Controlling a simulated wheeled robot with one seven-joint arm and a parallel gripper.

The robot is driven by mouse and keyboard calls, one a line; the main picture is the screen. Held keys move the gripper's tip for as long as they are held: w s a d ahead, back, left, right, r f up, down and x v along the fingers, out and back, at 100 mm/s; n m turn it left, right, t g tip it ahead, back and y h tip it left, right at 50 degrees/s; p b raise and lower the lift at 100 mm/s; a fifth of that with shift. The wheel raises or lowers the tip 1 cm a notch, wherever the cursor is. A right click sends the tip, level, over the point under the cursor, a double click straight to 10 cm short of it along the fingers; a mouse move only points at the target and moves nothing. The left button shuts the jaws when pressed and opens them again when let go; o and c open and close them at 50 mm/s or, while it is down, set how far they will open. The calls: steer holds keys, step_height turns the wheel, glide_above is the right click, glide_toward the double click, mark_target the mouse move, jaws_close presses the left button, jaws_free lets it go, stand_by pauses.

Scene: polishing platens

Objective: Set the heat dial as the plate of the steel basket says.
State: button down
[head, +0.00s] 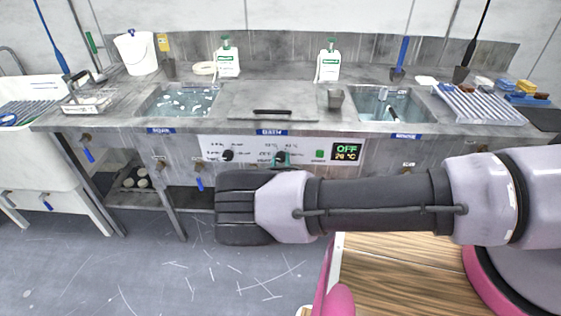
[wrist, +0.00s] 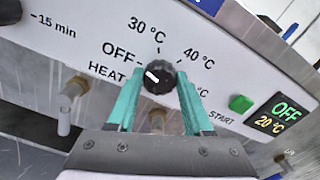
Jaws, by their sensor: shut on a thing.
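The heat dial (wrist: 158,77) is a round black knob on the white panel, seen in the wrist view. Its white mark points up-left toward OFF. Labels 30 °C and 40 °C stand around it; another °C label at the right is partly hidden. My gripper (wrist: 160,84) has teal fingers shut on the dial, one on each side. The display (wrist: 272,116) reads OFF and 20 °C. A steel basket (head: 89,100) stands on the counter at the left; its plate is too small to read.
A green START button (wrist: 240,103) lies right of the dial. A second black knob (head: 228,155) with minute marks lies left of it. Taps (wrist: 70,95) stick out below the panel. Two white bottles (head: 228,62) stand at the back of the counter (head: 300,82).

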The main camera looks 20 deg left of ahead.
steer(key=m, duration=0.3)
steer(key=shift+m, duration=0.4)
steer(key=m, duration=0.4)
steer(key=shift+d, duration=0.1)
steer(key=m, duration=0.8)
steer(key=shift+d+f+m, duration=0.1)
steer(key=shift+d+m, duration=0.05)
steer(key=shift+m, duration=0.15)
steer(key=m, duration=0.3)
steer(key=shift+m, duration=0.3)
steer(key=m, duration=0.4)
steer(key=shift+f+m, duration=0.15)
steer(key=shift+m, duration=0.15)
steer(key=m, duration=0.4)
steer(key=shift+f+m, duration=0.15)
steer(key=shift+m, duration=1.95)
